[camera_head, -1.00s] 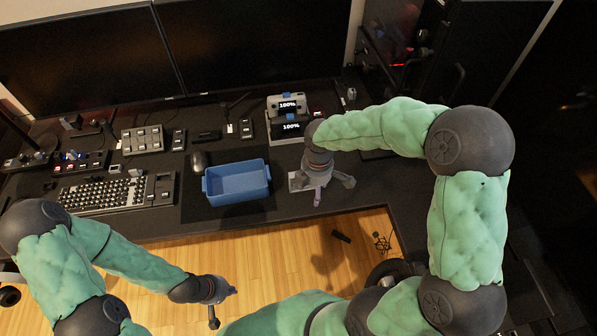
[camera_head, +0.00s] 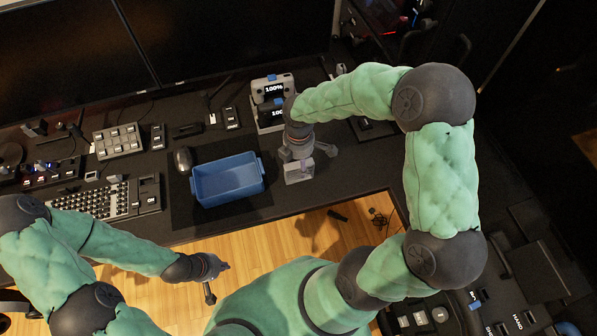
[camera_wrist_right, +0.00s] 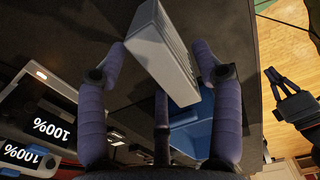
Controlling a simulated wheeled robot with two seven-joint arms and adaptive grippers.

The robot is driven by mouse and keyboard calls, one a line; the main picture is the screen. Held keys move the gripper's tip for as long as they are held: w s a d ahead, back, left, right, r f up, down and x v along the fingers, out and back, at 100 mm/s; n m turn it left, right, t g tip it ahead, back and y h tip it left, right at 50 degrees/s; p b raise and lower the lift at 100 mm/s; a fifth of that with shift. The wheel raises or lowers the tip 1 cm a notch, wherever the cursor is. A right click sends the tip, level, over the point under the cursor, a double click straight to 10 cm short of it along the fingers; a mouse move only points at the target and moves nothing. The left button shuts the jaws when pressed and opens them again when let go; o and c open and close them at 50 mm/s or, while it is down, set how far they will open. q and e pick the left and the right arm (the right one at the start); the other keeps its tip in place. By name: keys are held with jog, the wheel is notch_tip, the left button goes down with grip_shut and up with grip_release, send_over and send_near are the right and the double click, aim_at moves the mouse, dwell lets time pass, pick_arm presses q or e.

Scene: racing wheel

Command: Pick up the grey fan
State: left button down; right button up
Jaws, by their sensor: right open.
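The grey fan (camera_head: 298,173) is a small light-grey block near the front edge of the dark desk, right of the blue bin, in the head view. My right gripper (camera_head: 308,158) is over it with fingers spread. In the right wrist view the slatted grey fan (camera_wrist_right: 165,50) sits at a slant between the two purple side fingers of my right gripper (camera_wrist_right: 158,58), with the third finger below. The fingers are open, and I cannot tell whether any touches it. My left gripper (camera_head: 217,280) is open and empty over the wooden floor, in front of the desk.
A blue bin (camera_head: 228,182) stands on the desk, with a mouse (camera_head: 183,160) and keyboard (camera_head: 95,200) to its left. Devices with 100% displays (camera_head: 272,90) stand behind my right gripper. Monitors line the back. Bare desk lies right of the fan.

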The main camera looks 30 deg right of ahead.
aim_at(298, 170)
notch_tip(298, 170, down, 5)
jog(key=b, duration=0.2)
jog(key=shift+a+f+b, duration=0.1)
jog(key=shift+a+b, duration=0.05)
jog(key=shift+b, duration=0.2)
jog(key=shift+s, duration=0.1)
jog(key=c, duration=1.3)
